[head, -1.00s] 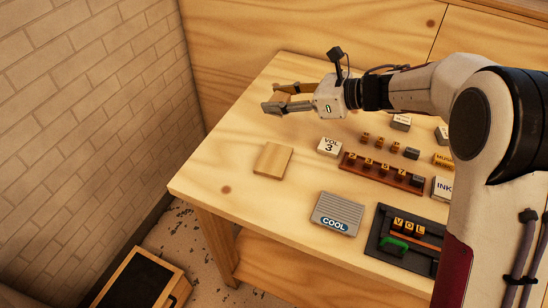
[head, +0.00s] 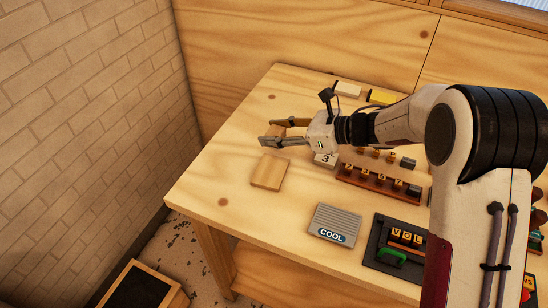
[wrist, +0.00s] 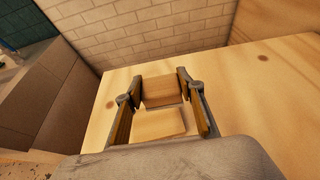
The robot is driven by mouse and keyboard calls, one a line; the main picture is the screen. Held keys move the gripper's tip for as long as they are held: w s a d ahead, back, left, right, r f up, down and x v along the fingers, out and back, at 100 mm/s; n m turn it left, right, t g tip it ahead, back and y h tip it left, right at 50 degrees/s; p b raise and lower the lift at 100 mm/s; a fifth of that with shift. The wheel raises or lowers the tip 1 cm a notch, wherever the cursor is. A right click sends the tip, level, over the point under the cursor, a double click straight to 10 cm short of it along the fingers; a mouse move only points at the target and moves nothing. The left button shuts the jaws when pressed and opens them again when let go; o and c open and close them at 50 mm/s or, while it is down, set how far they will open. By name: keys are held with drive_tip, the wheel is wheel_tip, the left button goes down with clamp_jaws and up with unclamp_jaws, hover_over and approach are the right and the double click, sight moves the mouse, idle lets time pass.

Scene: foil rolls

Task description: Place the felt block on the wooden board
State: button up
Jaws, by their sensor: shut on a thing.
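The felt block (head: 276,131) is a tan-brown piece held between the fingers of my gripper (head: 274,132). The wrist view shows the block (wrist: 163,91) between both fingers near their tips. The wooden board (head: 269,172) is a light, flat, near-square piece lying on the table left of the middle. It also shows in the wrist view (wrist: 158,125), below the block in the picture. My gripper is shut on the block, pointing left, and the block is apart from the board. How high it hangs is hard to tell.
A white block marked 3 (head: 323,161) is close to my gripper, partly hidden by it. A red-brown rack (head: 345,174) with small blocks, a grey COOL piece (head: 335,219) and a black tray (head: 376,249) stand to the right. The table's left part is clear.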

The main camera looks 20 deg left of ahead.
hover_over(275, 163)
drive_tip(key=shift+f, duration=2.15)
drive_tip(key=shift+f, duration=1.85)
drive_tip(key=shift+f, duration=0.15)
drive_tip(key=o, duration=1.1)
drive_tip(key=shift+r, duration=0.2)
drive_tip(key=v, duration=1.2)
drive_tip(key=shift+f, duration=0.1)
